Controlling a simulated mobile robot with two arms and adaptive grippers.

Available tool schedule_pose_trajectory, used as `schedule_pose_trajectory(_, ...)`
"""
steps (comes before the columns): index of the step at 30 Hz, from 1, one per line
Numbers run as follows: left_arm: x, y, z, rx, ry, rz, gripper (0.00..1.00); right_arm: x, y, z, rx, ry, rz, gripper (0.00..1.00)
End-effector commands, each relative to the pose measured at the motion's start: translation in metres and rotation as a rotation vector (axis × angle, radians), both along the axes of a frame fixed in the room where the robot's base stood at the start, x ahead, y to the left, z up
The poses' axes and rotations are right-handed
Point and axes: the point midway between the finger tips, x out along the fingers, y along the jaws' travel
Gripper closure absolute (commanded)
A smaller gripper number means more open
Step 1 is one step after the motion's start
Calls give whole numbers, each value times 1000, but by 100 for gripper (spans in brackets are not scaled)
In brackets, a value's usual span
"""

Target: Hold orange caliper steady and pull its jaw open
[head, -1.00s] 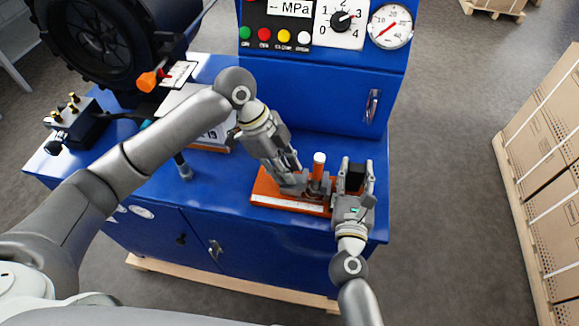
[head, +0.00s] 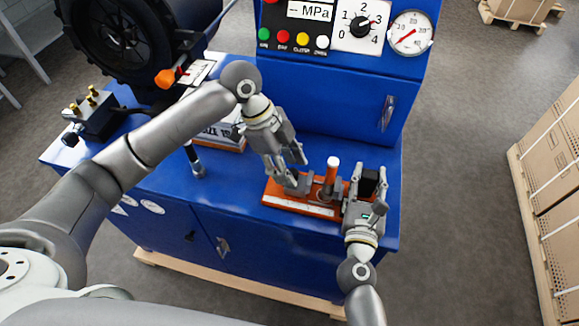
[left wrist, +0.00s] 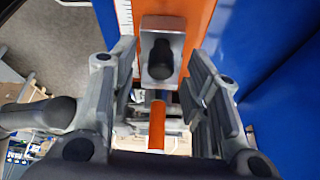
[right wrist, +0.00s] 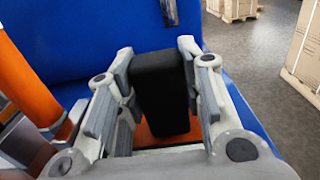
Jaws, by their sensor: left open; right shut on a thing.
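The orange caliper (head: 279,204), a long bar with a white scale strip along its front edge, lies on the blue bench top. A grey block with a black knob (left wrist: 160,60) sits on the bar in the left wrist view. My left gripper (head: 294,171) is open, with its fingers on either side of that block and apart from it. An upright orange post (head: 332,168) stands mid-bar and shows in the right wrist view (right wrist: 25,75). My right gripper (head: 365,186) is shut on the black block (right wrist: 162,95) at the caliper's right end.
A blue panel with gauges (head: 410,33) and buttons rises behind the bench. A boxed sign (head: 222,133), a grey-headed tool (head: 197,165) and a black valve block (head: 90,112) stand to the left. The bench's right edge is close to my right gripper.

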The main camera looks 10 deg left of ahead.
Motion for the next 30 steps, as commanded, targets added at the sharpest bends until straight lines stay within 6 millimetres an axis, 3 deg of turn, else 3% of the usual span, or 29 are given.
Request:
schedule_pose_trajectory(9,3,26,62,1,-5,2,56,0,0,0,-1,-1,0,94)
schedule_pose_trajectory(15,4,38,90,1,-2,1,56,0,0,0,-1,-1,1,94)
schedule_pose_trajectory(30,3,43,101,1,0,1,56,0,1,0,0,-1,2,94)
